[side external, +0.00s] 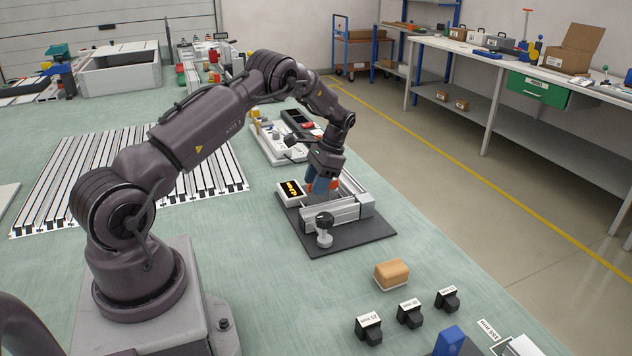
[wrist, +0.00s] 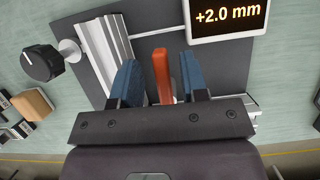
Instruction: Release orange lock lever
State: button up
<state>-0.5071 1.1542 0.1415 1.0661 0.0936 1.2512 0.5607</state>
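The orange lock lever (wrist: 162,76) stands out in the wrist view as a narrow upright bar beside the silver rail (wrist: 108,45). My gripper (wrist: 160,62) has its two blue fingers apart, one on each side of the lever. A gap shows between the lever and each finger, so the gripper is open and not touching it visibly. In the side external view my gripper (side external: 321,184) is down at the metal fixture (side external: 338,212), with bits of orange beside the fingers. The lever's base is hidden by my gripper.
A display (wrist: 228,15) reads +2.0 mm. A black knob (wrist: 42,62) sits at the rail's end. The fixture stands on a dark plate (side external: 352,240). A tan block (side external: 391,272) and several black labelled blocks (side external: 409,313) lie in front. Slotted rails (side external: 100,178) lie left.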

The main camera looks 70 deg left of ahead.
aim_at(334, 179)
jog(key=v, duration=1.3)
